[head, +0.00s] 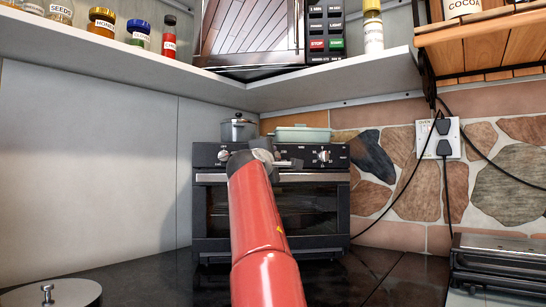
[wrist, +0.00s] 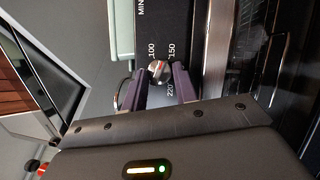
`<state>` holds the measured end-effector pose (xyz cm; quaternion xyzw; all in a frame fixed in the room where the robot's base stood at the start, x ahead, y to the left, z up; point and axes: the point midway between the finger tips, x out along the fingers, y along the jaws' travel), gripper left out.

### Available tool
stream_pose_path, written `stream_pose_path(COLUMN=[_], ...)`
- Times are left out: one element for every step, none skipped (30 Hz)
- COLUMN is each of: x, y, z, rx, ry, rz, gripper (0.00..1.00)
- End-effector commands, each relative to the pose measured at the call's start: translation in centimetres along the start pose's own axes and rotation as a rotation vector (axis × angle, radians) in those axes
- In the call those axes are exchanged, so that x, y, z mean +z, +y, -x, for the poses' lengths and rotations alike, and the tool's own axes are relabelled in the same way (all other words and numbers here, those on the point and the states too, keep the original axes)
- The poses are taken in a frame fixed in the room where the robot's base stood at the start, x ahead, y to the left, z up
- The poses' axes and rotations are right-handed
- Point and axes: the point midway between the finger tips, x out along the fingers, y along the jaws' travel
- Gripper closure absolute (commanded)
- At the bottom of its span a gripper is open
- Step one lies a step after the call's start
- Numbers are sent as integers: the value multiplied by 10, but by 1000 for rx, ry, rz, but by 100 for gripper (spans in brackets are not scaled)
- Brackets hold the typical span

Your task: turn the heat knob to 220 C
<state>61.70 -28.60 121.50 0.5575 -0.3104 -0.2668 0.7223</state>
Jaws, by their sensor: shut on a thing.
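The black oven (head: 272,215) stands in the corner at the back of the counter. The heat knob (wrist: 159,68), a small silver knob with a red mark, shows in the wrist view with labels 100, 150 and 220 around it. My gripper (wrist: 159,78) has its two purple-grey fingers on either side of this knob, closed on it. The exact number at its mark is too small to read. In the head view my gripper (head: 264,157) is at the oven's control panel, and my red arm and hand hide the knob.
Other knobs sit at the panel's left (head: 223,155) and right (head: 323,156). A silver pot (head: 238,130) and a teal dish (head: 302,134) stand on the oven. A shelf (head: 130,68) with jars hangs above. Cables run from a wall socket (head: 438,138) at right.

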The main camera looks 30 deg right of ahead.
Motion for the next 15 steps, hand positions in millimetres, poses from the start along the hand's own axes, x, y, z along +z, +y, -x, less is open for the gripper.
stream_pose_path(x=[0,0,0,0,0,0,0,0,0,0,0,0,0,0,0], y=[1,1,1,1,1,2,2,2,2,2,2,2,1,1,1], z=[0,0,0,0,0,0,0,0,0,0,0,0,0,0,0], rx=[-7,-11,-17,-21,-24,-28,-30,-32,-34,-36,-37,-38,-39,-39,-40], ry=[-2,-3,-4,-4,-5,-6,-6,-6,-6,-6,-6,-7,-7,-7,-7], rz=[-21,-31,-44,-54,-62,-70,-75,-80,-85,-88,-91,-93,-95,-95,-96], gripper=[94,94,94,94,94,94,94,94,94,94,94,94,94,94,94])
